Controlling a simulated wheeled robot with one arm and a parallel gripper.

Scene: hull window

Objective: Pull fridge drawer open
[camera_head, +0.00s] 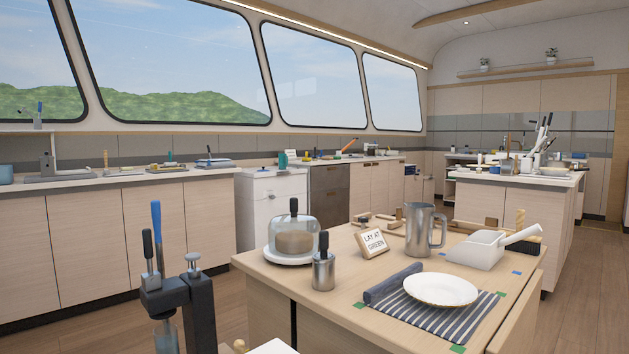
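No fridge drawer is clearly marked as such. A white appliance (272,212) with a small dark knob on its front stands against the window-side counter. To its right is a dark steel-fronted unit (329,191) that looks like an appliance or drawer front. Both fronts look shut, and I cannot tell which is the fridge. The lower part of the steel unit is partly hidden by the table items. My gripper is not in view.
A wooden table (345,285) in front carries a domed cake stand (294,240), a steel jug (420,230), a plate (440,290) and a sign (371,242). A black stand with upright tools (178,298) is near at lower left. Floor (95,325) is clear by the left cabinets.

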